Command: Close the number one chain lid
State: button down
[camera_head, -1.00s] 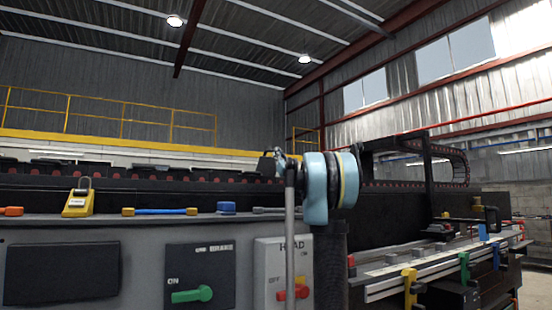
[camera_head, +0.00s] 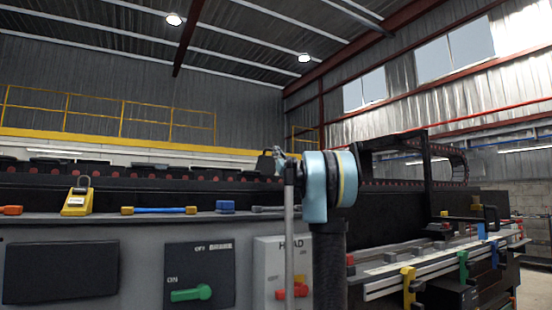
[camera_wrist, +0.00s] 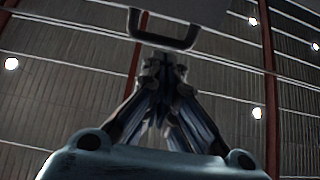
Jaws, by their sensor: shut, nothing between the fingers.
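The drag chain (camera_head: 130,187) runs along the top of the machine in the head view, a black band with red dots. Several dark chain lids (camera_head: 92,169) show above it at the left. One dark lid (camera_head: 265,164) stands up just left of my gripper (camera_head: 279,154). In the wrist view, a dark grey panel with a loop-like handle (camera_wrist: 165,42) hangs at the top, just beyond my gripper (camera_wrist: 163,62), whose fingers are together and empty. I cannot tell whether they touch. No lid number is legible, and my arm hides part of the chain.
A yellow padlock (camera_head: 77,199), a blue-handled tool (camera_head: 160,210) and a blue block (camera_head: 225,207) sit on the machine's front ledge. Switch panels (camera_head: 200,275) are below. A rail with coloured clamps (camera_head: 409,280) is at the right. Air above the chain is open.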

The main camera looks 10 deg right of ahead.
dwell(0.3)
jog(key=s+d+f, duration=0.2)
jog(key=s+d, duration=0.3)
jog(key=s, duration=0.8)
jog(key=w+a+r+g+h, duration=0.1)
jog(key=w+a+r+g, duration=0.15)
jog(key=w+r, duration=0.4)
jog(key=w+a+r+g, duration=0.1)
jog(key=w+a+r, duration=0.25)
jog(key=w, duration=0.65)
jog(key=shift+d+f, duration=0.2)
jog(key=shift+f, duration=1.35)
